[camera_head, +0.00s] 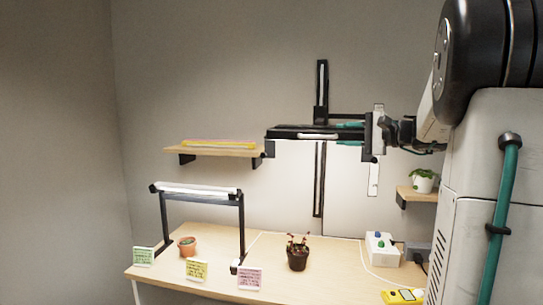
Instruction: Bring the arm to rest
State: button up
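My arm comes in from the right side of the head view, and its end reaches left to the wall. My gripper (372,137) is small at that end, beside the right end of a black horizontal lamp bar (290,132). I cannot tell whether it touches the bar, or whether its fingers are open or shut. The bar sits in front of a black vertical wall rail (321,85), above the table.
Wall shelves (220,151) flank the rail; the right one bears a white-potted plant (423,181).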

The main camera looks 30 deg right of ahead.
jog(key=a+f+n+g+y, duration=0.1)
jog(key=a+f+n+g, duration=0.1)
jog(key=a, duration=0.6)
jog(key=a+f+n+g+y, duration=0.1)
jog(key=a+f+n+g, duration=0.15)
jog(key=a, duration=0.45)
jog(key=s+a+f+n+g+h, duration=0.1)
jog(key=s+a+f+n+g, duration=0.15)
jog(key=s+a+f, duration=0.4)
jog(key=s+a+f+n+g+h, duration=0.1)
jog(key=s+a+f+g, duration=0.2)
jog(key=a, duration=0.6)
jog(key=s+a+f+n+g+h, duration=0.1)
jog(key=s+f+n+g+h, duration=0.1)
jog(key=s, duration=0.5)
jog(key=s+a+f+n+g+h, duration=0.1)
jog(key=s+f+n+g+h, duration=0.1)
jog(key=s+f+n+h, duration=0.2)
jog(key=s+f+n, duration=0.1)
jog(key=s+f, duration=0.2)
jog(key=s, duration=0.1)
jog(key=shift+s+n+h, duration=0.3)
jog(key=shift+f, duration=0.1)
